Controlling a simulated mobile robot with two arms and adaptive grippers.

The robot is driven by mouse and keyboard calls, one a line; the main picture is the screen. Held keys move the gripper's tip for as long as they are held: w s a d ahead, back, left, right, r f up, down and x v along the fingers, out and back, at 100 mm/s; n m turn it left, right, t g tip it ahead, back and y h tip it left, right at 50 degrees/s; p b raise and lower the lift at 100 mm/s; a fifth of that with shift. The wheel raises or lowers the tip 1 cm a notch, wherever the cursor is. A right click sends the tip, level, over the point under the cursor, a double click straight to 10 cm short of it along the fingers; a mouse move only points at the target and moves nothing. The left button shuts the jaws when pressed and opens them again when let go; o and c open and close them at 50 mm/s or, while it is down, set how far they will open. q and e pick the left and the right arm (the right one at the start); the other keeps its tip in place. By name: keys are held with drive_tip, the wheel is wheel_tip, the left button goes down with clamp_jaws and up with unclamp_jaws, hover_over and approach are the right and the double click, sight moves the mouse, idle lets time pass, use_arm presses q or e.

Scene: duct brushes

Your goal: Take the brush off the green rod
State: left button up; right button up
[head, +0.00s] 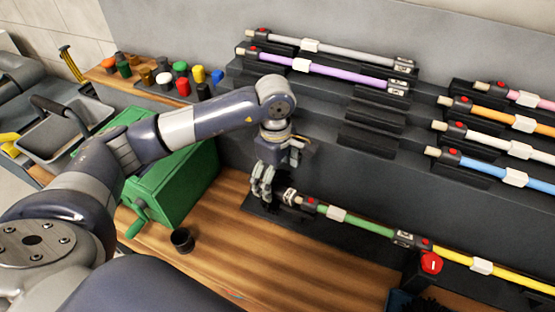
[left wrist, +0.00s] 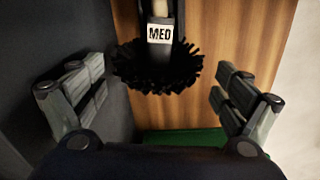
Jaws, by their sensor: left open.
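The green rod (head: 365,223) lies low along the bench front of the wall, with a black clamp and red button near its left end. In the left wrist view a round black-bristled brush (left wrist: 157,75) sits at the end of a rod, with a white "MED" label (left wrist: 160,34) above it. My left gripper (head: 264,188) is at the left end of the green rod. In the left wrist view its open fingers (left wrist: 155,103) stand on either side of the brush, apart from it. In the head view the brush is mostly hidden by the gripper.
A yellow rod (head: 510,275) continues to the right of the green one, near a red knob (head: 431,263). Purple (head: 335,71), blue (head: 500,167) and other rods rest on racks above. A green box (head: 175,170) and a black cup (head: 182,240) stand on the wooden bench.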

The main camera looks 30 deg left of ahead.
sight(277, 188)
use_arm(q)
wheel_tip(277, 188, down, 3)
drive_tip(key=shift+w+f, duration=0.15)
wheel_tip(277, 188, down, 2)
drive_tip(key=shift+p, duration=0.4)
drive_tip(key=shift+f, duration=0.45)
drive_tip(key=shift+w, duration=0.1)
drive_tip(key=c, duration=0.9)
use_arm(e)
drive_tip(key=shift+w+a+r, duration=0.2)
drive_tip(key=shift+w+r, duration=0.45)
drive_tip(key=shift+w, duration=0.05)
